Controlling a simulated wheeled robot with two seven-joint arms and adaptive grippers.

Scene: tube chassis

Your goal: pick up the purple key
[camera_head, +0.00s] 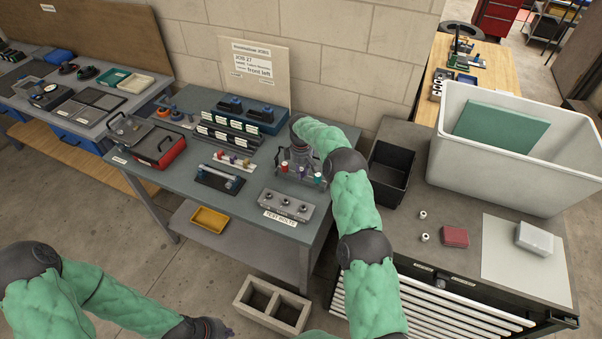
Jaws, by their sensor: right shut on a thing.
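My right arm reaches over the workbench, and my right gripper (299,160) is low at a small stand near the bench's right edge. It is shut on a small purple piece, which looks like the purple key (301,171). The fingers are small and partly hidden by the wrist, so the contact is hard to see.
A white strip with coloured pieces (232,159) lies left of the right gripper. A grey block labelled "TEST BOLTS" (286,205) is in front. A red case (158,147) sits at the left. A black bin (389,175) stands right of my arm. A concrete block (271,303) is on the floor.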

